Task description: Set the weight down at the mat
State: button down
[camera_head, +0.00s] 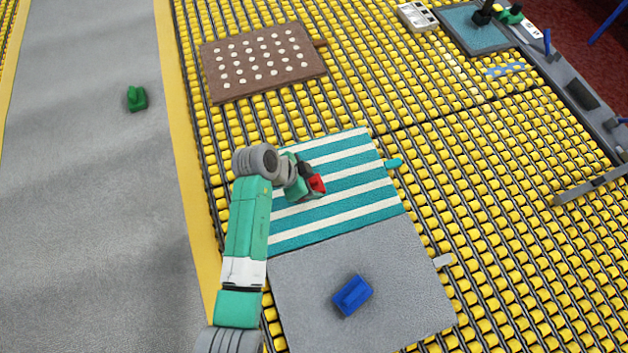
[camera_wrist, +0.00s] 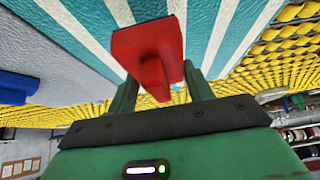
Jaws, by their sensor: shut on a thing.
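A red weight (camera_head: 317,184) with a flat base and a grip shows at the end of my arm. My gripper (camera_head: 305,176) is shut on it. In the wrist view the red weight (camera_wrist: 150,52) sits between the two fingers of my gripper (camera_wrist: 160,88). It is over the teal-and-white striped mat (camera_head: 350,215), which also fills the top of the wrist view (camera_wrist: 215,25). I cannot tell whether the weight touches the mat. My arm hides the mat's left part.
A blue weight (camera_head: 352,295) stands on the grey mat (camera_head: 400,260) adjoining the striped one. A green weight (camera_head: 137,98) is on the grey floor at left. A brown dotted mat (camera_head: 225,90) lies farther back. Yellow rollers (camera_head: 480,200) surround the mats.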

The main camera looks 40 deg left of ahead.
aim_at(313, 181)
jog(key=shift+w+a+f, duration=0.1)
jog(key=shift+w+a, duration=0.25)
jog(key=shift+w, duration=0.25)
jog(key=shift+w+a, duration=0.35)
jog(key=shift+w, duration=0.25)
jog(key=shift+f+b, duration=0.55)
jog(key=shift+f, duration=1.2)
jog(key=c, duration=1)
grip_release()
jog(key=shift+f, duration=0.25)
jog(key=shift+c, duration=0.2)
jog(key=o, duration=0.4)
jog(key=shift+o, duration=0.2)
